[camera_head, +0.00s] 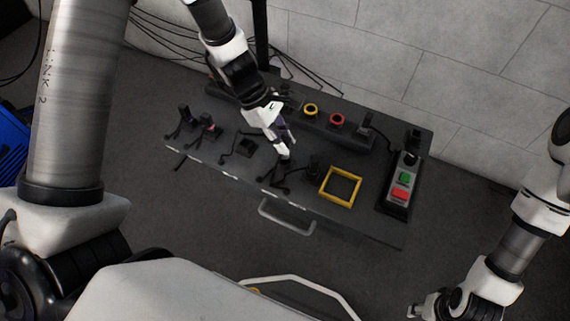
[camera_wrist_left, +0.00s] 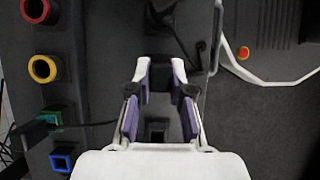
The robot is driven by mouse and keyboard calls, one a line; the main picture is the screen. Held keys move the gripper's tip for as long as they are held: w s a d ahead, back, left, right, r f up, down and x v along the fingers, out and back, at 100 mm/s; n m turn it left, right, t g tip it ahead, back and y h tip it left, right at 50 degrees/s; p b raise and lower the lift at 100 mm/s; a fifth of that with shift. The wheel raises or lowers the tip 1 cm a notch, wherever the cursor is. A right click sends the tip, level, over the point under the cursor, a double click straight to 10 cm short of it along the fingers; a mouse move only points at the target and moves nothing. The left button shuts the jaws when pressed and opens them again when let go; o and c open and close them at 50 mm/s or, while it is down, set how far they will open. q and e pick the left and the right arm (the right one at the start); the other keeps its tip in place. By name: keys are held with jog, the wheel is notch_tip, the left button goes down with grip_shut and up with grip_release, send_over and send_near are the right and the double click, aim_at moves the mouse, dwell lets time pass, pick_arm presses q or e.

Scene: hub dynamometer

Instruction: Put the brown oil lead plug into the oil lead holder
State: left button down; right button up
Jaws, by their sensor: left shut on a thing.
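My left gripper (camera_head: 287,153) is over the middle of the dark bench. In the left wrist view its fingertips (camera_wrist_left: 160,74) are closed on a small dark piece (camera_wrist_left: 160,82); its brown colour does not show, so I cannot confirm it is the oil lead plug. A dark block with a square opening (camera_wrist_left: 157,130) shows between the finger bases. I cannot tell which of the dark holders is the oil lead holder. My right gripper (camera_head: 427,309) is at the bottom right of the head view, away from the bench; its jaws are unclear.
A yellow ring (camera_head: 310,109) and a red ring (camera_head: 337,119) sit on the rear panel. Green (camera_wrist_left: 52,117) and blue (camera_wrist_left: 62,160) sockets show in the wrist view. A yellow square frame (camera_head: 325,188), a button box (camera_head: 393,208) and several dark leads occupy the bench.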

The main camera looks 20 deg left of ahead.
dwell(0.6)
pick_arm(q)
jog(key=shift+f+b, duration=1.15)
jog(key=shift+f, duration=0.3)
jog(key=c, duration=1)
grip_release()
jog(key=shift+r, duration=0.1)
jog(key=v, duration=1.2)
